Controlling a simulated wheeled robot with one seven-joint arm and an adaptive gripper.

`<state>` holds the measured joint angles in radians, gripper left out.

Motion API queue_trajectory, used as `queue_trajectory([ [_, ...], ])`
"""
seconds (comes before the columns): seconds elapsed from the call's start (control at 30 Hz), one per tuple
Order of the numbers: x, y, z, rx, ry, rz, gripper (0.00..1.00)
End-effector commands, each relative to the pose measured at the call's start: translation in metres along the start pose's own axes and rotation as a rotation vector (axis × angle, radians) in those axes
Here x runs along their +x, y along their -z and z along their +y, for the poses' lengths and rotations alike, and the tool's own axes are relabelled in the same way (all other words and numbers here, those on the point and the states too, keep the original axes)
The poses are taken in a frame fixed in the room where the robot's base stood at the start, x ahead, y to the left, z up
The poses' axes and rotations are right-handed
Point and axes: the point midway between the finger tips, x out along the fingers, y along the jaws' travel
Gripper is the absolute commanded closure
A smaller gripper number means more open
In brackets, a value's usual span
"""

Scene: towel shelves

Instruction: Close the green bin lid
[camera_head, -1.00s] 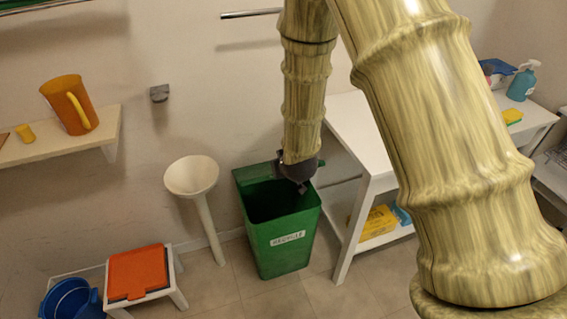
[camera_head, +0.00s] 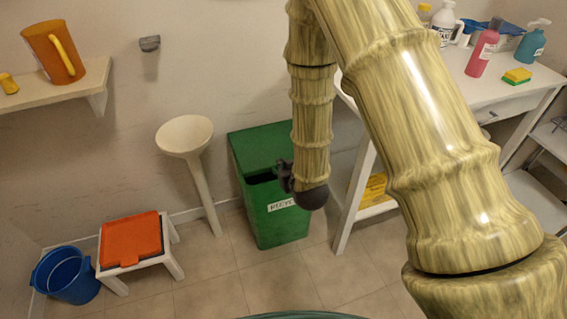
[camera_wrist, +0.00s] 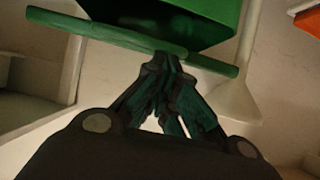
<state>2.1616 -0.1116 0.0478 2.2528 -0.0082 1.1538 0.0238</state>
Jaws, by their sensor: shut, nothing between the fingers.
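The green bin (camera_head: 275,232) stands on the floor with a white label on its front, partly covered by my gripper. Its green lid (camera_head: 258,146) is tilted over the back part, with a dark gap at the front. My gripper (camera_head: 283,176) is at the bin's front right, near the lid's front edge. In the wrist view the shut, empty fingers (camera_wrist: 164,75) overlap the lid's edge (camera_wrist: 100,33), with the bin body (camera_wrist: 205,10) beyond. I cannot tell whether they touch it.
A white pedestal bowl (camera_head: 185,134) stands left of the bin. A white table (camera_head: 362,180) with bottles stands close on the right. An orange-topped stool (camera_head: 130,239) and a blue bucket (camera_head: 66,277) are at left. Floor in front is partly clear.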

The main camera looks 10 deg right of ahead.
Motion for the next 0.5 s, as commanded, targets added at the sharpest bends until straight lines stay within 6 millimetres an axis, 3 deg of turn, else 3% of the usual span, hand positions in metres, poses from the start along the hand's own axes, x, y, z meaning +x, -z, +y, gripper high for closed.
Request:
queue_trajectory([
  [0.03,0.004,-0.012,0.001,0.001,-0.001,-0.003,1.00],
  [0.2,0.011,-0.034,0.002,0.003,-0.003,-0.002,1.00],
  [0.5,0.023,-0.063,0.003,0.004,-0.004,-0.002,1.00],
])
